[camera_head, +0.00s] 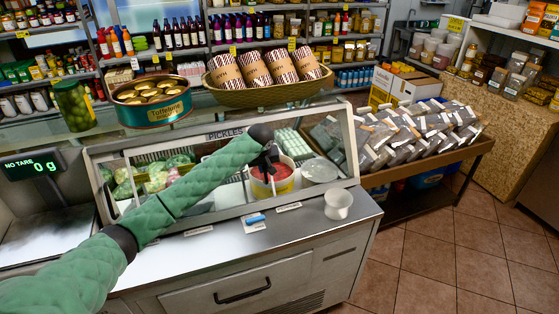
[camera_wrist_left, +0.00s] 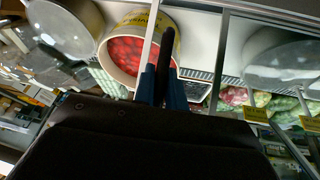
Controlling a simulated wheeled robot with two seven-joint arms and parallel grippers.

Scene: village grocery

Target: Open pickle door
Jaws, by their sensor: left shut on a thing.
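The pickle door is a glass panel of the counter display case, below a PICKLES label (camera_head: 226,133). My left gripper (camera_head: 270,165) is at the glass front, in front of a round tub with red contents (camera_head: 272,182). In the left wrist view, the blue fingers (camera_wrist_left: 163,92) are closed around a dark upright piece beside a pale frame bar (camera_wrist_left: 150,40), which I take as part of the door. The red tub (camera_wrist_left: 127,55) shows behind them. The exact grip is partly hidden by the gripper body. My right gripper is out of view.
A lidded tub (camera_head: 320,171) and cabbages stand inside the case. A white cup (camera_head: 338,205) and a blue item (camera_head: 256,219) sit on the front ledge.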

